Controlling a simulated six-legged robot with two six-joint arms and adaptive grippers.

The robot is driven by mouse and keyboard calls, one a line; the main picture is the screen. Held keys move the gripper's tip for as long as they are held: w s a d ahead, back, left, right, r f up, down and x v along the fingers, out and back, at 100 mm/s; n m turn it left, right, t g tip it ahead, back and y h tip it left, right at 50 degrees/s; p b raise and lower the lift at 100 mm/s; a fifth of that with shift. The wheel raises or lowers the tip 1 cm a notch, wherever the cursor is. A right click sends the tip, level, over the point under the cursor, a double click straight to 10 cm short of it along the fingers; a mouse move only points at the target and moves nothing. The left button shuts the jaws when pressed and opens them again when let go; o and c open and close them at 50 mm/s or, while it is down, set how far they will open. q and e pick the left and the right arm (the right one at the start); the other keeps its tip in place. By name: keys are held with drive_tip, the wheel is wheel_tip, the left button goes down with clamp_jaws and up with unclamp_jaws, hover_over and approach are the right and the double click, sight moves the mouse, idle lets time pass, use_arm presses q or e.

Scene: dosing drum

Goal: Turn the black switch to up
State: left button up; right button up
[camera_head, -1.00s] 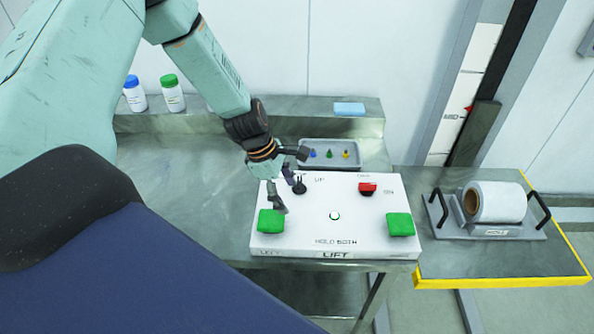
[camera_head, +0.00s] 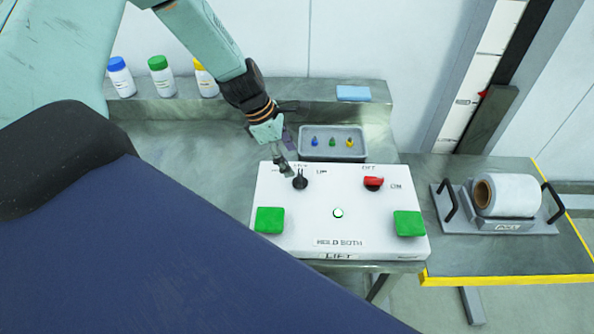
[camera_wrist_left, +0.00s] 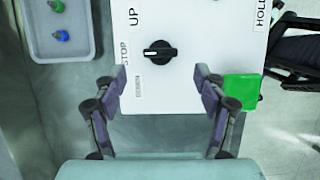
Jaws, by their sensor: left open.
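The black switch (camera_head: 300,181) is a round knob with a bar handle on the white control box (camera_head: 342,205), near the box's back left corner. In the left wrist view the black switch (camera_wrist_left: 160,52) shows a white mark on its bar, beside the labels UP, STOP and a smaller one that reads DOWN. The mark points toward STOP. My left gripper (camera_head: 286,163) is just behind and left of the switch in the head view. In the wrist view my left gripper (camera_wrist_left: 158,82) is open, its fingers apart on either side below the switch, not touching it. My right gripper is not seen.
A grey tray (camera_head: 333,156) with small colored pieces lies behind. Several bottles (camera_head: 160,75) stand on the back shelf. A roll (camera_head: 508,195) sits on the right platform.

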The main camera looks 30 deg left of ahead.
sight(300, 175)
use_arm(q)
drive_tip(key=d+f, duration=0.1)
drive_tip(key=f+b, duration=0.1)
drive_tip(key=shift+w+d+f, duration=0.15)
drive_tip(key=shift+d+f, duration=0.2)
drive_tip(key=shift+d, duration=0.05)
drive_tip(key=shift+w+f+b, duration=0.25)
drive_tip(key=shift+f+b, duration=0.5)
drive_tip(key=shift+f, duration=0.3)
drive_tip(key=shift+w+a+f, duration=0.15)
drive_tip(key=shift+w+f, duration=0.05)
drive_tip(key=shift+f, duration=0.3)
drive_tip(key=shift+s+d+r, duration=0.1)
drive_tip(key=shift+d+r, duration=0.1)
drive_tip(key=shift+d, duration=0.35)
drive_tip(key=shift+a+f, duration=0.2)
drive_tip(key=shift+a, duration=0.25)
drive_tip(key=c, duration=0.5)
drive_tip(key=shift+c, duration=0.4)
drive_tip(key=shift+d+r, duration=0.15)
drive_tip(key=shift+d, duration=0.05)
drive_tip(key=c, duration=0.3)
drive_tip(key=shift+c, duration=1.4)
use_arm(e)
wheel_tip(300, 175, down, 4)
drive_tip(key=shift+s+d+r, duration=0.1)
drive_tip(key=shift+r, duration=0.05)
